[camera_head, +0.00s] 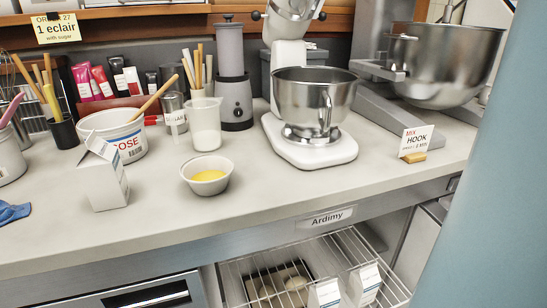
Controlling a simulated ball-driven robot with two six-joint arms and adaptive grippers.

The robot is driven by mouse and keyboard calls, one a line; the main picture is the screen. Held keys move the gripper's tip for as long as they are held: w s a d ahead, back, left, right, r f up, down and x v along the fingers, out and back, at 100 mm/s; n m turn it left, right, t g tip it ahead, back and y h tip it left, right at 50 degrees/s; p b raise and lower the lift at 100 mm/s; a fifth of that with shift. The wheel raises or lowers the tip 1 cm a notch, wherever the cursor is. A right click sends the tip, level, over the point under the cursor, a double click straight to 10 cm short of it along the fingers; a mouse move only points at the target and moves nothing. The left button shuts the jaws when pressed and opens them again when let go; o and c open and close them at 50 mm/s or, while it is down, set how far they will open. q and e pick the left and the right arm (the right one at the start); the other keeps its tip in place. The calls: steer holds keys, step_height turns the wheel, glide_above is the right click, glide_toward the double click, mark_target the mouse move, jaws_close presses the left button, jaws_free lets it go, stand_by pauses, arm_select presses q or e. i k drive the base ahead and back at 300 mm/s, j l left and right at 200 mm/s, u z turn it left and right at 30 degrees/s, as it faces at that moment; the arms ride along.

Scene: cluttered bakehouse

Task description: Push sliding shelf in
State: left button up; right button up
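The sliding shelf (325,256) is a white wire rack below the counter, at the bottom of the head view. It sticks out from under the counter edge, and its front end is cut off by the frame's lower edge. On it are a dark tray (251,290) with pale round pieces, probably dough, and two white cartons, one in the middle (324,294) and one at the right (364,284). Neither of my grippers shows, so nothing is seen touching the shelf.
The counter (270,215) above the shelf carries an "Ardimy" label (326,219) on its front. On top stand a stand mixer bowl (314,95), a yellow-filled bowl (207,184), a white carton (100,182) and a tub (125,145). A pale blue surface blocks the right side.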

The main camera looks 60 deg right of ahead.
mark_target(352, 226)
steer(key=z, duration=2.4)
steer(key=i+j+u, duration=0.15)
steer(key=j+u, duration=0.2)
steer(key=i+j+u, duration=0.15)
steer(key=j+u, duration=0.25)
steer(key=i+j+u, duration=0.2)
steer(key=u, duration=0.15)
steer(key=j+u, duration=0.15)
steer(key=j, duration=0.2)
steer(key=k+j, duration=0.1)
steer(key=j, duration=0.25)
steer(key=i+l, duration=0.1)
steer(key=l, duration=0.2)
steer(key=i+l, duration=0.1)
steer(key=l, duration=0.15)
